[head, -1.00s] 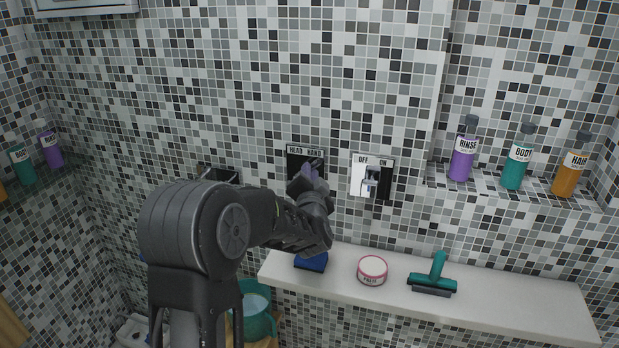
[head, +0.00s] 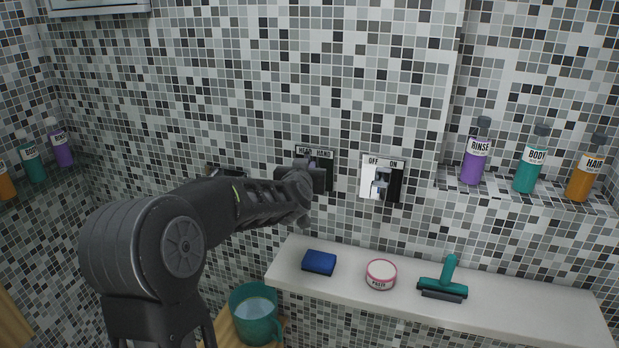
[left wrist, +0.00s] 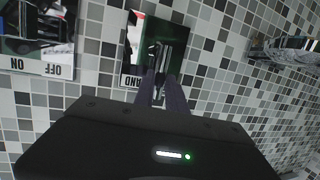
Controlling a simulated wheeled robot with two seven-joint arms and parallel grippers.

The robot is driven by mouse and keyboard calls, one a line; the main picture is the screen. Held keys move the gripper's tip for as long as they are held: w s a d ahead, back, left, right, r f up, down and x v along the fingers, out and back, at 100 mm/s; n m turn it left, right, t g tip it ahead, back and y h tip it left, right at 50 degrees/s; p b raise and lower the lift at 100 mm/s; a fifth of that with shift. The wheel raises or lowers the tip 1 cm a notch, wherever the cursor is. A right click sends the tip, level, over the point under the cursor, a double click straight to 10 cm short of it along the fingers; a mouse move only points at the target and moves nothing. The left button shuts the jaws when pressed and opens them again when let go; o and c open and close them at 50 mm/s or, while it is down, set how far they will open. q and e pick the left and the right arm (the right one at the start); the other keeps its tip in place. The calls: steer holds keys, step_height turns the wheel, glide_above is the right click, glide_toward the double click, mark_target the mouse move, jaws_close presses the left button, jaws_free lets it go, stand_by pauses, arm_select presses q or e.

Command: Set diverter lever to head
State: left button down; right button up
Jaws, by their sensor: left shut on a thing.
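The diverter plate (head: 321,156), black with a white "HEAD HAND" label, is on the tiled wall in the middle of the head view. In the left wrist view it shows as a dark plate (left wrist: 174,42), turned over, with part of "HAND" readable. My left gripper (left wrist: 162,88) is in front of this plate, with its fingers shut on the diverter lever. In the head view the gripper (head: 308,178) covers most of the plate. The lever is mostly hidden, so I cannot tell its exact angle. My right gripper is out of view.
An OFF/ON plate (head: 383,178) is close to the right. Below, a ledge (head: 510,312) holds a blue sponge (head: 319,262), a round tub (head: 381,274) and a green squeegee (head: 445,279). Bottles stand on a shelf at right. A green bucket (head: 256,313) is low in front.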

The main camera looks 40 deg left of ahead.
arm_select(q)
steer(key=shift+s+a+f+n+h+b, duration=0.25)
steer(key=shift+a+n+h+b, duration=0.25)
steer(key=shift+n+b, duration=0.85)
steer(key=shift+s+a+f+n+h+b, duration=0.1)
steer(key=shift+a+f+n+h+b, duration=0.35)
steer(key=shift+b, duration=1.6)
steer(key=shift+s+a+f+n+h+b, duration=0.15)
steer(key=shift+a+n+h+b, duration=0.45)
steer(key=shift+n+b, duration=0.85)
steer(key=shift+d+m, duration=0.15)
steer(key=shift+m, duration=0.1)
steer(key=c, duration=1.4)
jaws_free()
steer(key=shift+o, duration=0.2)
steer(key=shift+s+r, duration=0.1)
steer(key=shift+r, duration=0.05)
steer(key=f+p+v, duration=0.1)
steer(key=v, duration=0.7)
steer(key=shift+s+d+r+p, duration=0.2)
steer(key=shift+s+p, duration=0.15)
steer(key=shift+s, duration=0.15)
